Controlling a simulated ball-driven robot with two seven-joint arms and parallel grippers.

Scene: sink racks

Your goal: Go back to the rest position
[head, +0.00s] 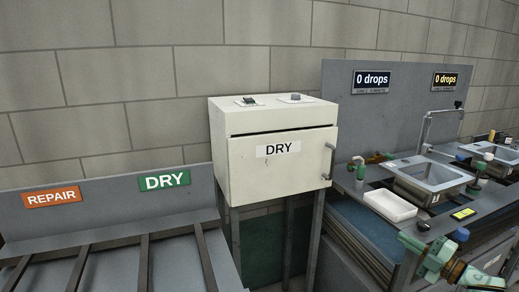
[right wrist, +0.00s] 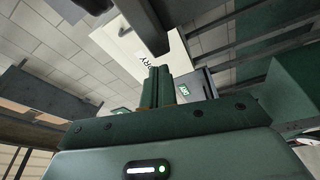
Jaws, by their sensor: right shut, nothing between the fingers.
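My right gripper (head: 412,243) shows at the lower right of the head view, in front of the sink counter and apart from it. In the right wrist view its two dark green fingers (right wrist: 158,80) are together with nothing between them. My left gripper is not in view.
A cream cabinet (head: 275,180) marked DRY stands on legs in the middle, door shut. Left is a slatted rack (head: 113,256) with REPAIR and DRY signs. Right is a counter with a metal sink (head: 432,174), a white tray (head: 390,205) and a tall faucet (head: 428,125).

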